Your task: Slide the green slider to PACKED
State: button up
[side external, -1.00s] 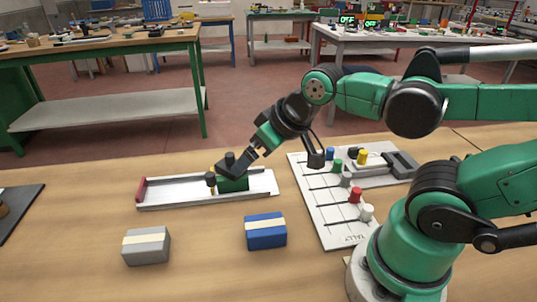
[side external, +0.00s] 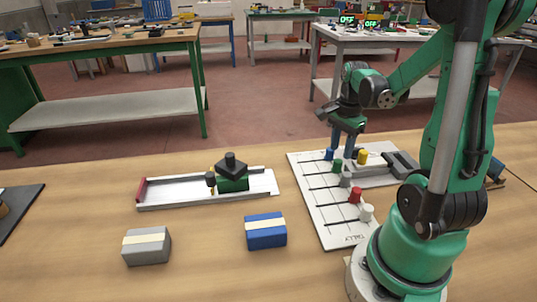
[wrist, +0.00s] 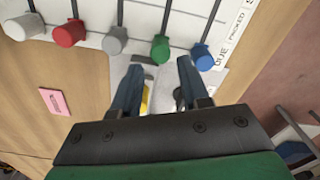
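The green slider (side external: 337,166) is a round knob on the white tally board (side external: 315,200), at the right end of its slot in the side view. In the wrist view the green slider (wrist: 160,48) lies ahead of and between the fingertips. My gripper (side external: 343,152) is over the board's far right edge, close to the green and blue knobs. In the wrist view my gripper (wrist: 158,72) is open, with two separated blue-grey fingers and nothing between them. The PACKED label (wrist: 237,25) is printed beside a DUE label at the board's edge.
Blue (side external: 329,154), grey (side external: 345,179), red (side external: 355,195) and white (side external: 367,212) knobs share the board. A grey fixture with a yellow knob (side external: 362,157) adjoins it. A metal tray (side external: 165,188) with a dark-topped green block, a blue block (side external: 266,232) and a grey block (side external: 147,246) stand left.

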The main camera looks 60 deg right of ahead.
aim_at(338, 161)
jog(key=shift+f, duration=2.35)
grip_shut()
